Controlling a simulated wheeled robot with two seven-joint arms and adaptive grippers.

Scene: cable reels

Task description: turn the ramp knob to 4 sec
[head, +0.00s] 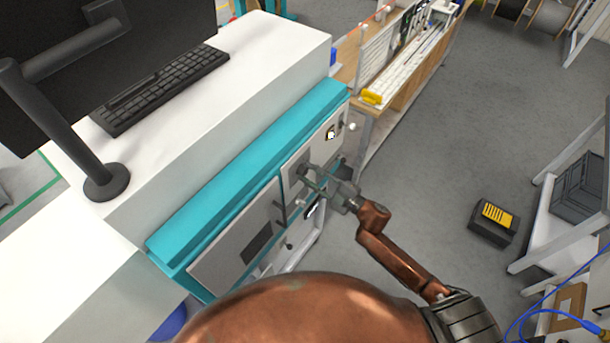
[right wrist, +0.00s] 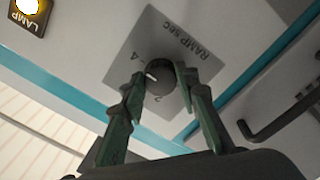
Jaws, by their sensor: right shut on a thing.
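The ramp knob (right wrist: 163,75) is a round dark knob on a grey plate (right wrist: 185,48) marked "RAMP SEC" with a 4 and a 2. Its white pointer mark faces the upper left in the right wrist view, roughly toward the 4; I cannot tell if it is exactly on it. My right gripper (right wrist: 162,84) is shut on the knob, one green finger on each side. In the head view the right gripper (head: 312,182) reaches the machine's front panel and hides most of the knob. My left gripper is not in view.
A lit lamp button (right wrist: 28,7) labelled "LAMP" and a dark bar handle (right wrist: 285,115) are near the knob. The white cabinet top (head: 215,105) bears a keyboard (head: 165,88) and monitor. A black and yellow box (head: 493,222) lies on the open floor to the right.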

